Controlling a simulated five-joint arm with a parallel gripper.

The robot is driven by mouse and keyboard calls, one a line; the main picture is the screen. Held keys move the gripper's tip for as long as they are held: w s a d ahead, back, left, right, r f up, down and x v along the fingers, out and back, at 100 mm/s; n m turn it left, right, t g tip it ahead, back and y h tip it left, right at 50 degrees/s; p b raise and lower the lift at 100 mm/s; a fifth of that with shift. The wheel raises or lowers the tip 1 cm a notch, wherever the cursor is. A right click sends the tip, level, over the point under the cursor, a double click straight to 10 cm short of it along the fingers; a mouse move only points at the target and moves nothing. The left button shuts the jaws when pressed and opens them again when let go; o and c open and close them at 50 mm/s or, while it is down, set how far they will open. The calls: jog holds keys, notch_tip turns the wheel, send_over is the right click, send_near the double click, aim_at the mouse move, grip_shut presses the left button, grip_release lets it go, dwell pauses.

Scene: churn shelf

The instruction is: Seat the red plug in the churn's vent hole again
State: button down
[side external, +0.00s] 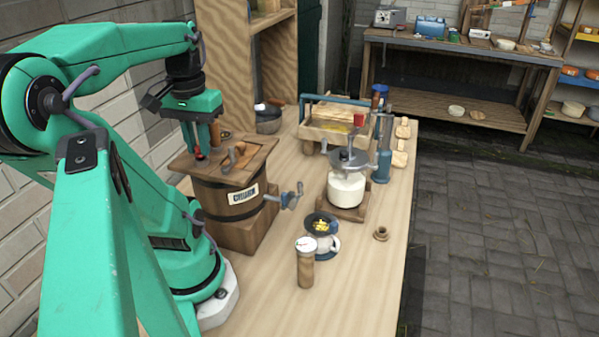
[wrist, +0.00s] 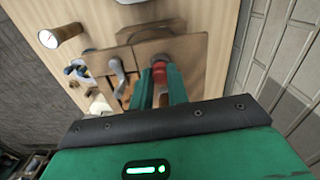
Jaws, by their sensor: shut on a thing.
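The churn (side external: 225,205) is a brown wooden tub with dark bands, a label and a wooden lid (side external: 258,150). It stands on the table near my arm. My gripper (side external: 203,149) points down over the left part of the lid, shut on the red plug (side external: 199,157). In the wrist view the red plug (wrist: 159,72) sits between the two green fingers. Its lower end is close to the lid; I cannot tell whether it touches the lid or is in the hole. The vent hole itself cannot be made out.
A white-bowled separator (side external: 346,188), a cup (side external: 323,240) and a dial-topped cylinder (side external: 306,265) stand to the right. The table's front is clear.

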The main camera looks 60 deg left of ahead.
jog(key=shift+f, duration=0.3)
dwell(0.7)
jog(key=c, duration=1.3)
grip_release()
jog(key=c, duration=0.3)
jog(key=shift+c, duration=0.2)
jog(key=shift+r, duration=0.25)
jog(key=shift+r, duration=3.4)
